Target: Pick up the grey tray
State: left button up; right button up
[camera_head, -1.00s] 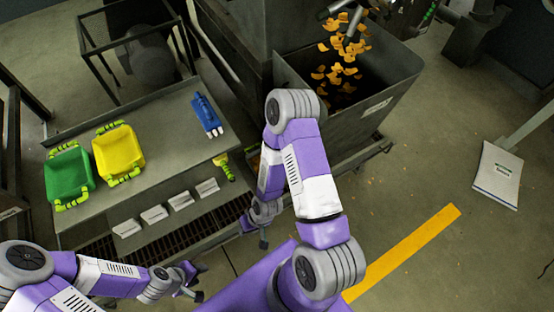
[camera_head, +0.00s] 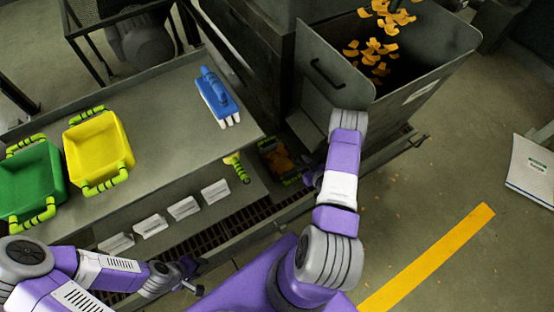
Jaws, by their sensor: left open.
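A dark grey tray (camera_head: 268,146) with orange pieces in it sits low beside the machine, at the foot of the big hopper. It is partly in shadow, and a green handle shows at its near end. My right gripper (camera_head: 311,180) is just right of the tray's near end, mostly hidden by its own arm; I cannot tell whether it touches the tray. My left gripper (camera_head: 192,276) is open and empty, low in front of the bench, well away from the tray.
A green tray (camera_head: 30,180) and a yellow tray (camera_head: 98,150) stand on the metal bench (camera_head: 180,115) with a blue tool (camera_head: 215,95). A yellow-green handled item (camera_head: 237,168) hangs at the bench edge. Several white labels line the front. The grey hopper (camera_head: 430,70) blocks the right.

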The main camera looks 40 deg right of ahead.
aim_at(280, 160)
jog(key=x, duration=0.1)
jog(key=b+x, duration=0.1)
jog(key=x, duration=0.1)
jog(key=b+x, duration=0.1)
jog(key=x, duration=0.1)
jog(key=shift+s+d+f, duration=0.1)
jog(key=shift+d, duration=0.15)
jog(key=shift+w+f, duration=0.1)
jog(key=shift+w, duration=0.3)
grip_shut()
